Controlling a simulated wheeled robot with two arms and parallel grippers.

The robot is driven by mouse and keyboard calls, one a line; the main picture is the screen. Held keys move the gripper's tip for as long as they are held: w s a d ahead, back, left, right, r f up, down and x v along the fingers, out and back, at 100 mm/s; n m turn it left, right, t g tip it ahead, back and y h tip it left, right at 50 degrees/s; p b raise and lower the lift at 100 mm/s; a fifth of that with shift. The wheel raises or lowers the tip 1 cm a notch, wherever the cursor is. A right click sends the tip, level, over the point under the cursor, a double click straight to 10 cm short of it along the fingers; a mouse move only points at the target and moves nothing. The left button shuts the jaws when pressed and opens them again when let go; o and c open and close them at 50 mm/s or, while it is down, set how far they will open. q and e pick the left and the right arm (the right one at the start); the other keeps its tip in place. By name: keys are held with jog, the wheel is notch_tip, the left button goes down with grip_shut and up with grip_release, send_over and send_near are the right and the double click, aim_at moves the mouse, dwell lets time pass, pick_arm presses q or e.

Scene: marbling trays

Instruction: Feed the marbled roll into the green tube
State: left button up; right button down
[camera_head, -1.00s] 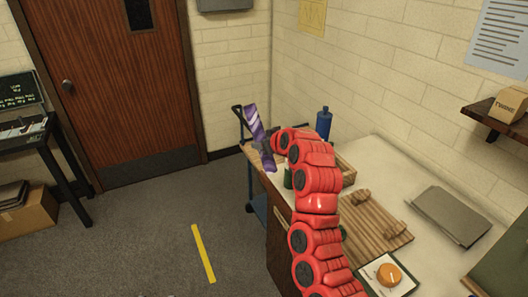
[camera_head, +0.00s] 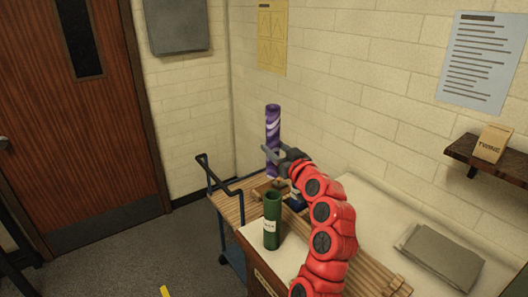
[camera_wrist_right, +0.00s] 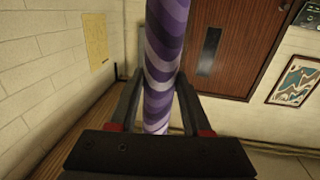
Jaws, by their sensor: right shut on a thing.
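The marbled roll (camera_head: 273,125) is a purple and lilac swirled cylinder, held nearly upright in the air. My right gripper (camera_head: 272,155) is shut on it around its lower half. In the right wrist view the roll (camera_wrist_right: 163,60) runs between the two fingers (camera_wrist_right: 157,103). The green tube (camera_head: 271,222) stands upright on the white worktop, with its open top facing up and a pale label on its front. The roll is above and beyond the tube in the head view, apart from it. My left gripper is not in view.
A blue trolley (camera_head: 229,190) with a wooden top stands behind the tube. Slatted wood (camera_head: 378,275) and a grey slab (camera_head: 442,258) lie on the worktop to the right. A shelf (camera_head: 490,160) with a twine box is on the wall.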

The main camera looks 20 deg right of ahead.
jog(key=shift+w+d, duration=0.15)
jog(key=shift+w, duration=0.05)
jog(key=shift+s+f, duration=0.2)
jog(key=shift+s, duration=0.15)
jog(key=shift+s+f, duration=0.1)
jog(key=shift+f, duration=0.15)
jog(key=shift+w+f+b, duration=0.25)
jog(key=shift+f+b, duration=0.2)
jog(key=shift+f, duration=0.75)
notch_tip(320, 180, down, 2)
jog(key=shift+s, duration=0.15)
notch_tip(320, 180, down, 7)
jog(key=b, duration=0.7)
jog(key=shift+f+b, duration=0.15)
jog(key=shift+b, duration=0.25)
jog(key=shift+c, duration=1.4)
grip_release()
